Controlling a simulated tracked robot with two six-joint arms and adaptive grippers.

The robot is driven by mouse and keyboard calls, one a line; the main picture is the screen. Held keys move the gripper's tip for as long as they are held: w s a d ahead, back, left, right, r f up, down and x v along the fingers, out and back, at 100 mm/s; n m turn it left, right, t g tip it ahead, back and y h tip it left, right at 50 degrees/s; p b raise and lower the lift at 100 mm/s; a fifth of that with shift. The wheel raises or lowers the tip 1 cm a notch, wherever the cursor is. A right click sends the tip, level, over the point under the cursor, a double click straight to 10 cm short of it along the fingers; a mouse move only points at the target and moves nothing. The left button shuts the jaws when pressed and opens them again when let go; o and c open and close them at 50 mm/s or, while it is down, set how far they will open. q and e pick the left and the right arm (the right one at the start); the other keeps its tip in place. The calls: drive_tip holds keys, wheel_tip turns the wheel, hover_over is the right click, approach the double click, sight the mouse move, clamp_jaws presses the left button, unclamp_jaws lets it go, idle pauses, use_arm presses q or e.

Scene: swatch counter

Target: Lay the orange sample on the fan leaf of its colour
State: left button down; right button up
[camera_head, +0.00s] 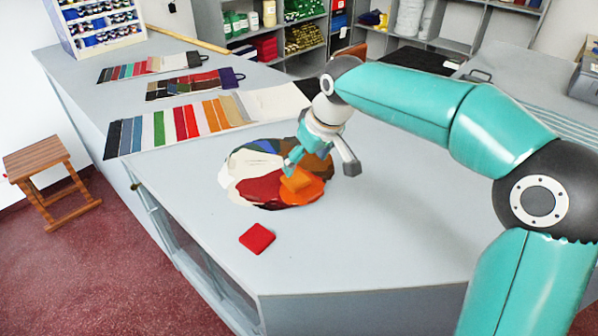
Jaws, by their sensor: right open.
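The orange sample (297,180), a small light orange square, appears to lie on the darker orange leaf (309,194) of the round colour fan (234,163), at the fan's front right. The fan also has cream, red, brown, blue and green leaves. My right gripper (321,168) is open above the fan's right side, its fingers spread. Its left finger is close to the sample's upper edge; I cannot tell whether they touch. My left gripper is not in view.
A red square sample (257,238) lies on the grey counter (365,240) in front of the fan. Several swatch strips (180,122) lie at the back left, near a bottle rack (100,27). The counter right of the red sample is clear.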

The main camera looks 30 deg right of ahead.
drive_tip(key=v, duration=0.5)
drive_tip(key=shift+r, duration=0.1)
idle(0.4)
